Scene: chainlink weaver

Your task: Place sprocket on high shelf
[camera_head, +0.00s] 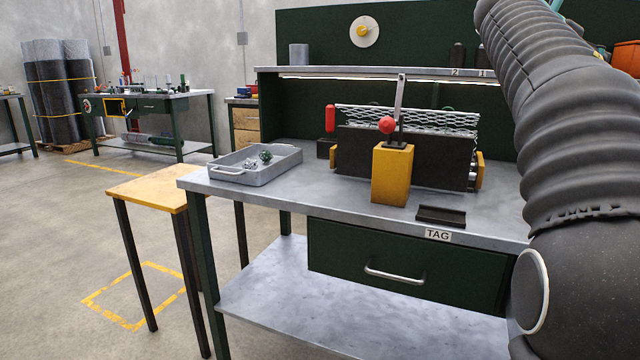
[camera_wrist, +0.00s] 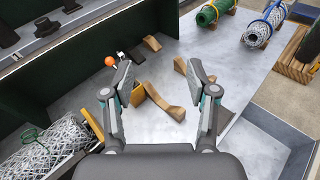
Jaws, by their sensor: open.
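The high shelf (camera_head: 365,71) runs along the dark green back panel above the bench, with small labels 2 and 1 on its front edge near the right. I cannot identify a sprocket for certain. Small silver and green parts (camera_head: 250,162) lie in the grey tray (camera_head: 228,175) on the bench's left end, too small to tell apart. My gripper (camera_wrist: 161,80) is open and empty in the wrist view, above the bench top, with curved wooden pieces (camera_wrist: 165,102) below and between its fingers. The gripper itself is out of the head view.
A weaving fixture with white mesh (camera_head: 415,118), a red-knobbed lever and a yellow block (camera_head: 392,174) stands mid-bench. A grey cylinder (camera_head: 298,54) and dark items (camera_head: 457,54) stand on the shelf. Mesh rolls (camera_wrist: 263,27) lie on wooden cradles in the wrist view.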

